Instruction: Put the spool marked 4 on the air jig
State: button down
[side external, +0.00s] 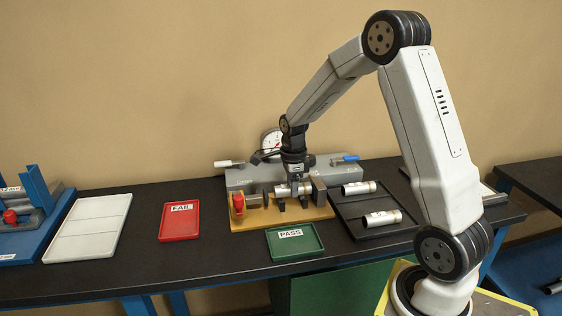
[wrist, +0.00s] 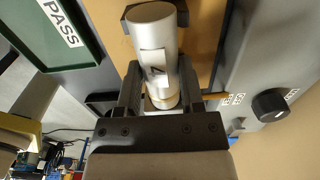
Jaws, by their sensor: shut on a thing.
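The spool marked 4 (wrist: 153,45) is a silver cylinder with a white label in the wrist view. My gripper (wrist: 152,85) is shut on it, a finger on each side. In the side external view my gripper (side external: 294,180) points down over the air jig, and the spool (side external: 292,189) lies level between the jig's uprights. The air jig has a tan wooden base (side external: 262,222), dark uprights and a red knob (side external: 239,202) at its left end. I cannot tell whether the spool rests on the jig's supports.
A black tray (side external: 362,229) right of the jig holds two spools (side external: 382,218). The green PASS tray (side external: 294,241) in front and the red FAIL tray (side external: 179,220) at left are empty. A grey gauge box (side external: 240,178) with a dial stands behind the jig.

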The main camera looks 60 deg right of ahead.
jog(key=shift+f, duration=0.7)
dwell(0.4)
jog(key=shift+c, duration=0.7)
grip_release()
jog(key=shift+r, duration=0.15)
jog(key=shift+r, duration=3.8)
